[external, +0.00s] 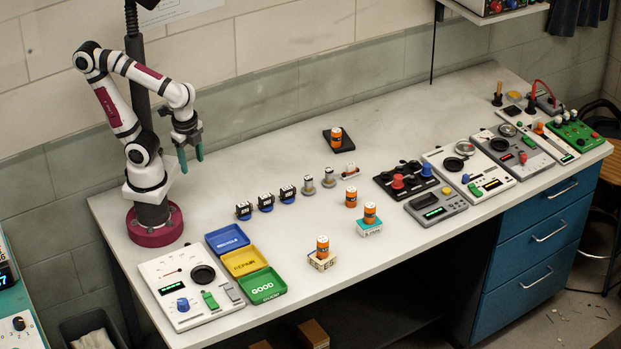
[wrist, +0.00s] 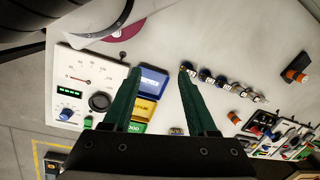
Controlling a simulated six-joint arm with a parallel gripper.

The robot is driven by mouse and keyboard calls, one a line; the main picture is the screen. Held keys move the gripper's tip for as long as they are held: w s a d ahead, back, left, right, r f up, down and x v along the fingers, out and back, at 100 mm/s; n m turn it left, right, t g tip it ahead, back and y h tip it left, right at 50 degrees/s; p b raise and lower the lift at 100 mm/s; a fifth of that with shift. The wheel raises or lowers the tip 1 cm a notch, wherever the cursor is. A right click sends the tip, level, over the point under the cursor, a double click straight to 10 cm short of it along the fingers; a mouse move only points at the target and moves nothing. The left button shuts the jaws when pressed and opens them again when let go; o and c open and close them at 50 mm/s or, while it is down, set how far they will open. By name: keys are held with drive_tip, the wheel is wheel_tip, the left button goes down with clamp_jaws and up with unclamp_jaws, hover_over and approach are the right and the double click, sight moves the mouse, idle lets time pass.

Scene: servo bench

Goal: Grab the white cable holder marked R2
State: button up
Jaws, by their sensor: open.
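No mark R2 is legible in either view. A small white piece with a reddish part (external: 350,171) stands at the far right end of a row of small parts; I cannot tell if it is the cable holder. In the row, two grey pieces (external: 328,178) and several black-and-blue pieces (external: 265,203) stand to its left. The row also shows in the wrist view (wrist: 205,77), right of my fingers. My gripper (external: 190,157) is open and empty, pointing down, high above the bench's left end. Its green fingers are apart in the wrist view (wrist: 160,72).
Orange cylinders stand near the row, one bare (external: 351,198), others on a black base (external: 347,146), a teal block (external: 369,231) and a pale block (external: 322,265). Blue, yellow and green trays (external: 264,299) and a white panel (external: 172,268) lie front left. Control boxes (external: 436,204) line the right.

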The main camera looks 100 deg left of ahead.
drive_tip(key=w+d+f+n+t+h, duration=0.1)
drive_tip(key=w+f+n+t, duration=0.1)
drive_tip(key=w, duration=0.5)
drive_tip(key=w+d+f+n+t+h, duration=0.1)
drive_tip(key=w+d+n, duration=0.1)
drive_tip(key=w, duration=0.5)
drive_tip(key=w+a+f+n+t, duration=0.2)
drive_tip(key=w+a+n+t, duration=0.1)
drive_tip(key=w, duration=0.5)
drive_tip(key=n+t+y, duration=0.1)
drive_tip(key=n+y, duration=0.9)
drive_tip(key=y, duration=0.1)
approach(348, 166)
drive_tip(key=x, duration=1)
clamp_jaws()
